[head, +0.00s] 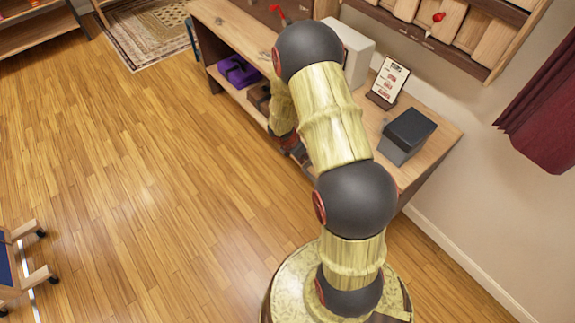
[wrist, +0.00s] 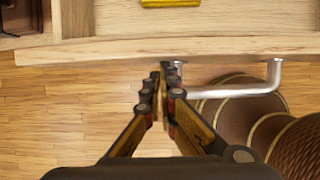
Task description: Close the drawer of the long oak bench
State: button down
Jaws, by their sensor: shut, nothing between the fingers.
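The long oak bench (head: 447,133) runs along the wall in the head view, with my arm crossing in front of it. Its drawer is hidden there behind my arm. In the wrist view the pale drawer front (wrist: 100,50) crosses the picture, and the drawer stands open with its inside showing beyond. A bent metal handle (wrist: 275,72) sticks out from the front, to the right of my fingertips. My gripper (wrist: 162,72) is shut and empty, its tips close to the drawer front's outer side. I cannot tell whether they touch it or the handle.
A yellow item (wrist: 170,3) lies inside the drawer. On the bench top are a dark grey box (head: 408,130), a framed sign (head: 388,82) and a white box (head: 350,50). A purple item (head: 238,70) sits on the lower shelf. The wood floor (head: 150,170) left of the bench is clear.

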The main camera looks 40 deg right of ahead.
jog(key=d+p, duration=0.1)
jog(key=d, duration=0.5)
jog(key=d+p, duration=0.2)
jog(key=d, duration=0.4)
jog(key=shift+w+d, duration=0.2)
jog(key=shift+d, duration=0.05)
